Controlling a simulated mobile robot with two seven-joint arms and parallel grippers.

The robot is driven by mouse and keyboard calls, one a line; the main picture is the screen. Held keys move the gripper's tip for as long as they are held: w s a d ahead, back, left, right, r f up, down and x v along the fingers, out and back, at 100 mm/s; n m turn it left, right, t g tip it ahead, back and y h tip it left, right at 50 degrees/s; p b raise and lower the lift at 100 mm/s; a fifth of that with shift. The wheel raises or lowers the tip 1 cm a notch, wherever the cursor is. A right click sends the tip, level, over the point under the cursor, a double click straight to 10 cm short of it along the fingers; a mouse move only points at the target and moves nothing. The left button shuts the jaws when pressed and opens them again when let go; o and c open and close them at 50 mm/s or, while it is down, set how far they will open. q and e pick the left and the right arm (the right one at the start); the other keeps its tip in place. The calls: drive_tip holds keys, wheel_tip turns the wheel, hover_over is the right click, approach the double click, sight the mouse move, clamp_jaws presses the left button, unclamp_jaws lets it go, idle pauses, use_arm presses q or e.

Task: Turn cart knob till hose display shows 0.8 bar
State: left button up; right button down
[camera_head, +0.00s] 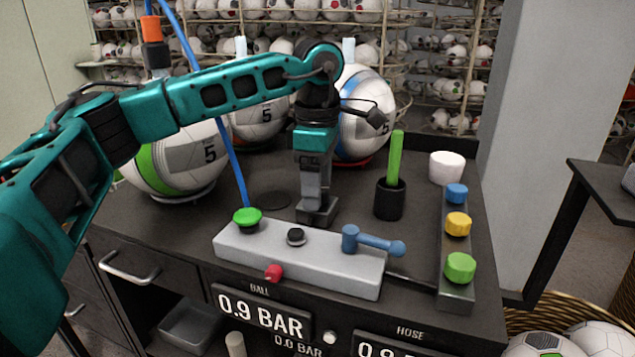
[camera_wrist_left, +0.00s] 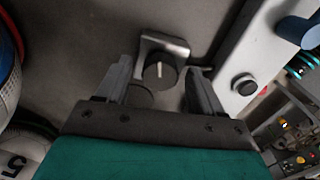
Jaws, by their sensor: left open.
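A round black knob with a pale pointer line (camera_wrist_left: 160,72) sits at a silver bracket in the left wrist view. My left gripper (camera_wrist_left: 162,82) is open, with one finger on each side of the knob; I cannot tell whether they touch it. In the head view my left gripper (camera_head: 316,208) points down at the cart top behind the grey valve block, and it hides the knob. The hose display (camera_head: 395,349) is cut off by the lower edge; its visible digits look like 0.8. The ball display (camera_head: 262,312) reads 0.9 BAR, with a small 0.0 BAR below.
A black holder with a green stick (camera_head: 395,157) and a strip of coloured knobs stand right. Several balls stand behind.

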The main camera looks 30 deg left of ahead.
use_arm(q)
drive_tip(key=c, duration=1.1)
drive_tip(key=shift+o, duration=0.2)
drive_tip(key=shift+n, duration=0.4)
drive_tip(key=shift+n+p, duration=0.5)
drive_tip(key=shift+n, duration=1.9)
drive_tip(key=shift+p, duration=0.3)
drive_tip(key=o, duration=1.1)
drive_tip(key=shift+c, duration=0.2)
drive_tip(key=shift+r, duration=0.1)
